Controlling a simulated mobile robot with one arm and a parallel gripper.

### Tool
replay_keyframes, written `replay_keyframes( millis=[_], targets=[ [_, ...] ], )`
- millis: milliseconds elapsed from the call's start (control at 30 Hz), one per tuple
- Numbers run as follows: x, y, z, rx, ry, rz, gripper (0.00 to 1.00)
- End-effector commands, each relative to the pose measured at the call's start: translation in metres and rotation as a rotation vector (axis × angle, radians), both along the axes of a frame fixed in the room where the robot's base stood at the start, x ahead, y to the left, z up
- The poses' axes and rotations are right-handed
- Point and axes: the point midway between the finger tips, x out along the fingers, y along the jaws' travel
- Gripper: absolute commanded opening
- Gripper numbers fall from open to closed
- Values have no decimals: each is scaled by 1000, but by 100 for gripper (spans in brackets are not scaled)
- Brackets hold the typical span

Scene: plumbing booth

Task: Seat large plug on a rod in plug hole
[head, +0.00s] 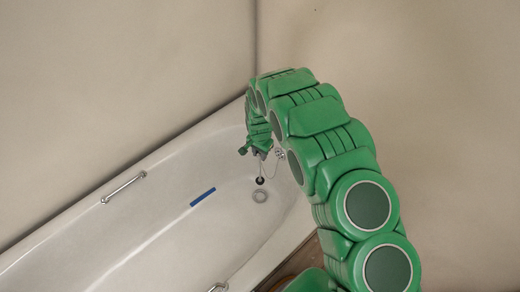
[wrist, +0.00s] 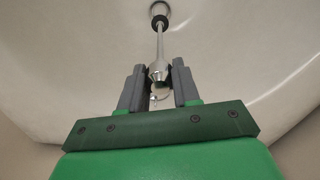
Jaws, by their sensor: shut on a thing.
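My gripper (wrist: 157,88) is shut on the metal knob at the top of a thin rod (wrist: 159,46). The large plug (wrist: 160,22) is the dark round piece at the rod's far end. In the head view the black plug (head: 260,180) hangs below my gripper (head: 259,153), inside the bathtub. The plug hole (head: 260,196) is a pale metal ring in the tub floor, just below the plug in the picture. In the wrist view the plug hole (wrist: 158,7) shows as a ring just beyond the plug, partly covered by it. The gap between them cannot be judged.
The white bathtub (head: 120,225) has a grab rail (head: 124,187) on its far side and another (head: 218,287) on its near side. A blue strip (head: 203,197) lies on the tub floor. A thin chain hangs by a round fitting (head: 280,154). Walls stand close behind.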

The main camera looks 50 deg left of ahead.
Motion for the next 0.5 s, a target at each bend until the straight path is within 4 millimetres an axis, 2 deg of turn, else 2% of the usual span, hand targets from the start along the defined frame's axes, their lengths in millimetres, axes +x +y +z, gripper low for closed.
replay_keyframes(
  millis=[500],
  targets=[
    [0,-1,-48,-1,2,-2,0]
  ],
)
